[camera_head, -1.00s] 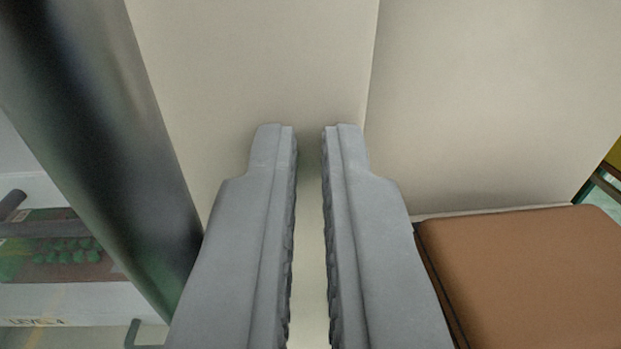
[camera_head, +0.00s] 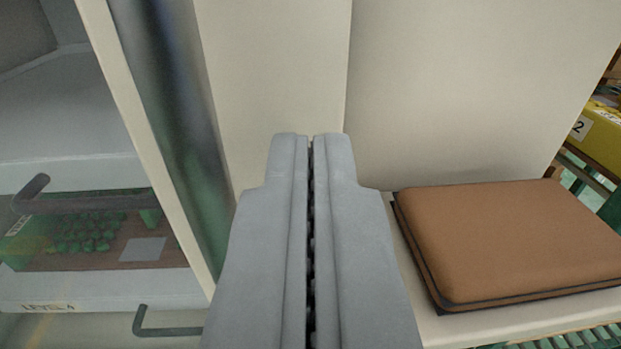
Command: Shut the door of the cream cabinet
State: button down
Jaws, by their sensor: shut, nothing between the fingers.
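The cream door (camera_head: 270,70) stands as an upright panel in the upper middle. A dark metallic bar (camera_head: 178,120), which looks like its long handle, runs along its left side, with a cream edge strip left of the bar. A vertical seam separates the door from a second cream panel of the cabinet (camera_head: 470,80) on the right. My gripper (camera_head: 312,140) is shut and empty, its fingertips in front of the door's lower part near the seam. I cannot tell whether they touch it. The fingers hide part of the door's lower part.
A brown cushion-like pad (camera_head: 510,240) lies on a cream ledge (camera_head: 480,325) at right. A white unit marked LEVEL 4 (camera_head: 90,285), with green items behind a clear front, stands at left. A yellow bin (camera_head: 595,140) shows at far right.

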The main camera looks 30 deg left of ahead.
jog(key=w+d+v, duration=0.1)
jog(key=v, duration=1)
jog(key=s+a+r+m+t+h, duration=0.1)
jog(key=s+a+r, duration=0.2)
jog(key=r, duration=0.2)
jog(key=s+a+r+t+h, duration=0.1)
jog(key=s+a+r+h, duration=0.15)
jog(key=r, duration=0.25)
jog(key=s+a+r+m+t+h, duration=0.1)
jog(key=s+a+r+t, duration=0.1)
jog(key=s+r, duration=0.3)
jog(key=s+a+r+m+t+h, duration=0.15)
jog(key=s+a+r+h, duration=0.35)
jog(key=s+r, duration=0.5)
jog(key=s+a+f+m+g, duration=0.1)
jog(key=s+a+f, duration=0.1)
jog(key=s, duration=0.9)
jog(key=s+a+f+m+g, duration=0.1)
jog(key=s+a, duration=0.3)
jog(key=s, duration=0.7)
jog(key=s+a+f+m+g, duration=0.1)
jog(key=s+a+f, duration=0.2)
jog(key=s, duration=0.9)
jog(key=shift+a+f, duration=0.15)
jog(key=shift+f, duration=0.25)
